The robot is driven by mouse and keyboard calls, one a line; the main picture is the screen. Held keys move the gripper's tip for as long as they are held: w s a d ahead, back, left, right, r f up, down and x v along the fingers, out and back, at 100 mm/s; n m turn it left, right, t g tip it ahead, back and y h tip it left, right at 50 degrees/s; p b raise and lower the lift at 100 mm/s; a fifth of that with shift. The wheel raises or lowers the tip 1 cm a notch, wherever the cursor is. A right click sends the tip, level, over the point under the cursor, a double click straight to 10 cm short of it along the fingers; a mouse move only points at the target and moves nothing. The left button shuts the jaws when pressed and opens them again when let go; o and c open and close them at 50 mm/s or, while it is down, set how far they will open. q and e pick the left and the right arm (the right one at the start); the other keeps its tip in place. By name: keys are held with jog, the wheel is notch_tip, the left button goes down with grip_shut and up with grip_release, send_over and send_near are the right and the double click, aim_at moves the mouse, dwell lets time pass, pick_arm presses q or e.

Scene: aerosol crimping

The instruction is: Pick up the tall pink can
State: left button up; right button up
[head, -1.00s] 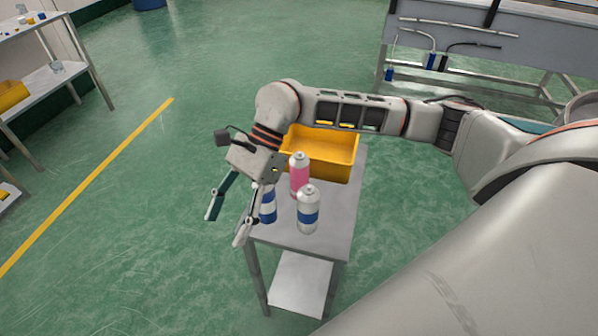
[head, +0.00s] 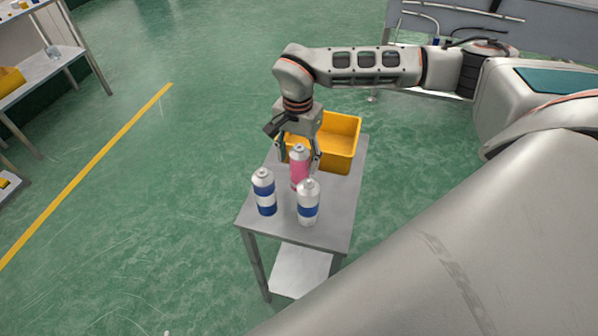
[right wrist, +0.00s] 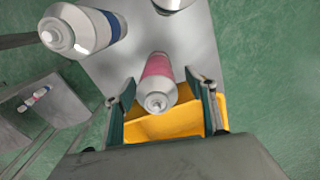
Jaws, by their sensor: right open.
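The tall pink can (head: 299,171) stands upright on a small grey table (head: 341,207), behind two white-and-blue cans. My right gripper (head: 300,166) is open, above and around the pink can's upper part, with one finger on each side. In the right wrist view the pink can (right wrist: 158,82) lies between the two open fingers (right wrist: 163,112), with its silver top toward the camera. Gaps show on both sides, so the fingers do not look closed on it. My left gripper is not in view.
A white-and-blue can (head: 264,193) stands front left of the pink can, and another (head: 308,203) stands front right, close by. A yellow bin (head: 343,143) sits behind on the table. A shelf (head: 50,66) stands far left.

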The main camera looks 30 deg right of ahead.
aim_at(299, 170)
notch_tip(299, 170, down, 5)
jog(key=shift+s+d+r, duration=0.1)
jog(key=shift+s, duration=0.05)
jog(key=c, duration=1.2)
notch_tip(299, 170, up, 20)
jog(key=shift+p, duration=0.3)
jog(key=shift+s, duration=0.1)
